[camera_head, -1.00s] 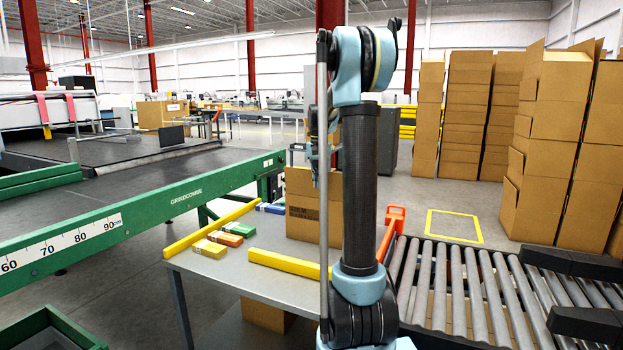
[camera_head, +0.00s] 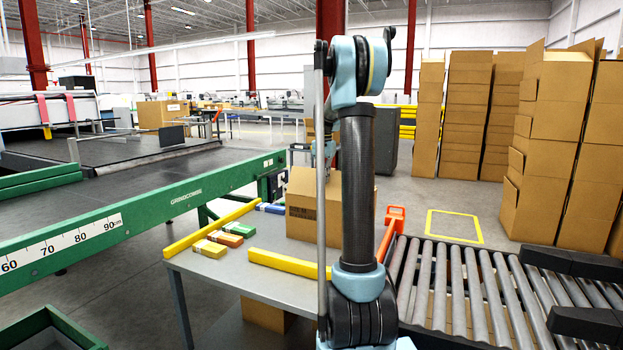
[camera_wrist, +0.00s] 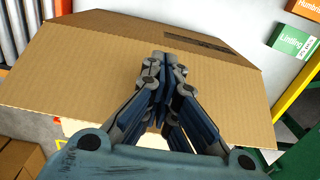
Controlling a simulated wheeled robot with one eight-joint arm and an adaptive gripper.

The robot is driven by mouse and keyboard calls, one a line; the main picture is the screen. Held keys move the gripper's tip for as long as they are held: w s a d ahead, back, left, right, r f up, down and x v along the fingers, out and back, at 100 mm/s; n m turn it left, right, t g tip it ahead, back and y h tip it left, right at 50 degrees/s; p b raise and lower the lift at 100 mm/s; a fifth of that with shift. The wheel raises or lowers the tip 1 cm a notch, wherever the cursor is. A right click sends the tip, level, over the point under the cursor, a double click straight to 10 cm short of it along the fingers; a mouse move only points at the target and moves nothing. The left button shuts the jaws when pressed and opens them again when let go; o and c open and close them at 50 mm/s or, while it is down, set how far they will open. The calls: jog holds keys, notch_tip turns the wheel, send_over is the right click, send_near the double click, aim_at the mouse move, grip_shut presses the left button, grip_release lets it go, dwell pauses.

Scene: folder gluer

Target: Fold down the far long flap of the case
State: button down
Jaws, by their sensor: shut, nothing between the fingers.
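The case (camera_head: 305,215) is a brown cardboard box on the grey table, partly behind my arm in the head view. In the wrist view its long flap (camera_wrist: 70,75) is a wide corrugated panel, tilted over the case top. A second panel with a dark printed strip (camera_wrist: 195,44) lies beyond it. My gripper (camera_wrist: 162,62) is shut and empty, its fingertips over the flap's middle; whether they touch it I cannot tell. In the head view my gripper is mostly hidden behind my arm, above the case.
The grey table (camera_head: 230,270) holds small cartons (camera_head: 225,238) and yellow bars (camera_head: 285,264). A roller conveyor (camera_head: 470,280) stands at right, with an orange part (camera_head: 394,220) beside the case. A green machine rail (camera_head: 150,205) runs at left. Stacked cartons stand behind.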

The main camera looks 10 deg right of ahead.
jog(key=shift+w+d, duration=0.3)
jog(key=shift+w, duration=0.25)
jog(key=shift+w+d+f, duration=0.3)
jog(key=shift+w+d, duration=0.05)
jog(key=shift+w, duration=0.15)
jog(key=shift+w+d+f, duration=0.25)
jog(key=shift+w+d, duration=0.1)
jog(key=shift+w, duration=0.1)
jog(key=shift+w+d+f, duration=0.6)
jog(key=shift+w+f, duration=0.2)
jog(key=shift+w, duration=0.05)
